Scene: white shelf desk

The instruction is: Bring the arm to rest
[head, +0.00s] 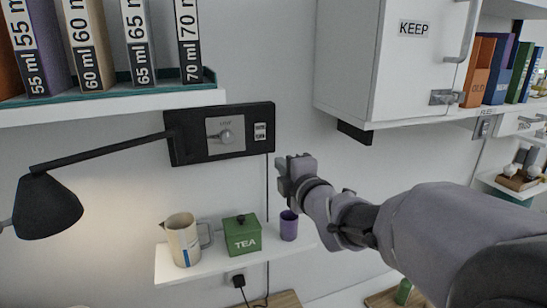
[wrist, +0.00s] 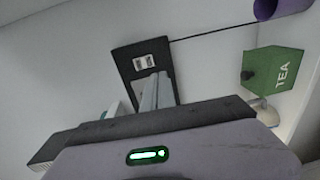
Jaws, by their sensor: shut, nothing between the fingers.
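My gripper (head: 288,173) is shut and empty. In the head view it is in the air right of the black wall panel (head: 222,133) and above the small shelf, apart from both. My arm reaches in from the lower right. In the wrist view my shut fingers (wrist: 152,92) overlap the black panel (wrist: 128,62), and they hide part of it. The panel has a knob (head: 226,136) on a grey plate and a small white switch block (head: 260,131).
Below, the small shelf (head: 215,262) bears a beige jug (head: 182,240), a green TEA box (head: 242,235) and a purple cup (head: 288,226). A black lamp (head: 48,207) hangs at left. A white KEEP cabinet (head: 415,65) is at upper right. Bare wall lies between panel and cabinet.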

